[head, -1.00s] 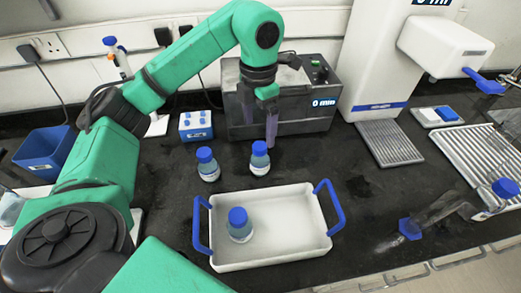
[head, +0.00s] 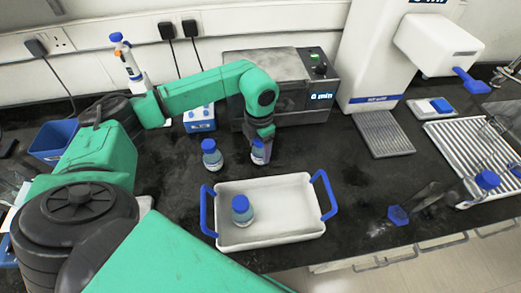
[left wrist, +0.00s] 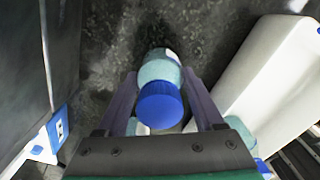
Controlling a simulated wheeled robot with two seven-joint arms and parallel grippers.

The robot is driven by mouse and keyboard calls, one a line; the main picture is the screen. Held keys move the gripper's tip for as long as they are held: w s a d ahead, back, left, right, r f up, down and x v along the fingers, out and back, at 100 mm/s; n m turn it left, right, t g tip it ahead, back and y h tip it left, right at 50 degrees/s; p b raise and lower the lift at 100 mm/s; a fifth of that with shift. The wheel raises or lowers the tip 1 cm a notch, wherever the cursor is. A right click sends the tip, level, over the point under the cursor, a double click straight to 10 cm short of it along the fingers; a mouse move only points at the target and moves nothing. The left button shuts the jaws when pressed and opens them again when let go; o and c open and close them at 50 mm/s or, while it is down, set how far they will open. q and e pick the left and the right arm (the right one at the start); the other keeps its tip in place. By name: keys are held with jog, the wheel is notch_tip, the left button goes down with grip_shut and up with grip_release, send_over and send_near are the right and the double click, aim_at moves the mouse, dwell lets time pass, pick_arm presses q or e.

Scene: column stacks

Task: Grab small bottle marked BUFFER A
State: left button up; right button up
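A small blue-capped bottle (head: 258,151) stands on the dark bench behind the white tray; its label is too small to read. My left gripper (head: 264,150) is lowered over it from above. In the left wrist view the same bottle (left wrist: 160,103) sits between the two spread fingers of the left gripper (left wrist: 161,95), with small gaps at its sides. A second similar bottle (head: 212,156) stands just left of it. A third blue-capped bottle (head: 241,211) stands inside the tray. No label text is legible. My right gripper is not in view.
The white tray (head: 291,226) with blue handles lies in front of the bottles. A grey heated bath (head: 300,112) stands behind them, and a blue rack (head: 199,120) is back left. A clear cylinder with a blue foot (head: 398,214) lies right of the tray.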

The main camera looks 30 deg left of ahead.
pick_arm(q)
jog(key=c, duration=0.5)
jog(key=shift+r, duration=0.1)
